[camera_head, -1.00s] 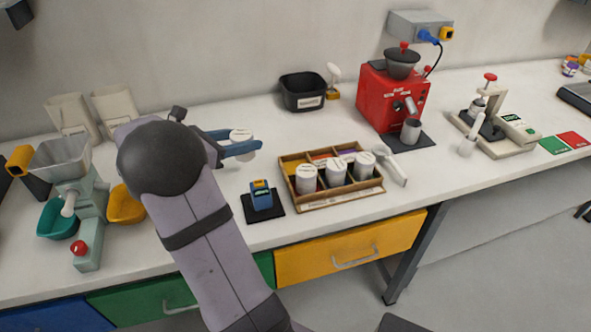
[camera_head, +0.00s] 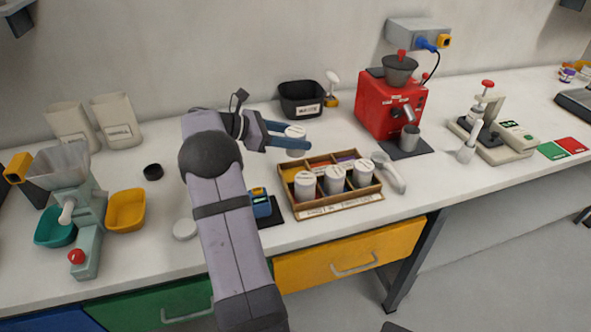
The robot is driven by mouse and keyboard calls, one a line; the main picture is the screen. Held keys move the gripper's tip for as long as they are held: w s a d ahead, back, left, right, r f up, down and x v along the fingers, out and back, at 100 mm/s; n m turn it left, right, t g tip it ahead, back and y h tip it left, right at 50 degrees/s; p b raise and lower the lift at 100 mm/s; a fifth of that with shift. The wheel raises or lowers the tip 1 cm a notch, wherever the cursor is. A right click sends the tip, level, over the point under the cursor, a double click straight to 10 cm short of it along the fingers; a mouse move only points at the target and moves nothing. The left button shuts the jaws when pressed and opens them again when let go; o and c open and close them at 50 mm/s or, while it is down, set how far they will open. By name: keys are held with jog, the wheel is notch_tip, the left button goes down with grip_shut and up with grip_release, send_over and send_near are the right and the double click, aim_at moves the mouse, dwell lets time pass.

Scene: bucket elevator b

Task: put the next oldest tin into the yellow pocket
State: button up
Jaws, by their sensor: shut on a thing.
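My gripper (camera_head: 302,139) has blue fingers shut on a white tin (camera_head: 295,131), with a label on its top that is too small to read. It holds the tin just behind the back left part of the wooden divided box (camera_head: 338,207). In the box, three white tins (camera_head: 305,186) stand in the front row. Behind them are coloured pockets: the yellow pocket (camera_head: 289,173) at the left, a red one (camera_head: 320,160) in the middle and a purple one (camera_head: 346,157) at the right. The front tins partly hide these pockets.
A blue device (camera_head: 261,204) on a black mat stands left of the box, partly behind my arm. A white scoop (camera_head: 390,174) lies at its right. A black bin (camera_head: 301,98) and red grinder (camera_head: 385,105) stand behind. A white disc (camera_head: 185,229) lies left of my arm.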

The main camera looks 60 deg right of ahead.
jog(key=shift+f+p, duration=0.75)
jog(key=shift+f, duration=3.7)
jog(key=shift+f, duration=0.15)
jog(key=o, duration=0.9)
jog(key=shift+c, duration=0.2)
jog(key=shift+r, duration=0.2)
jog(key=b+v, duration=0.3)
jog(key=v, duration=0.9)
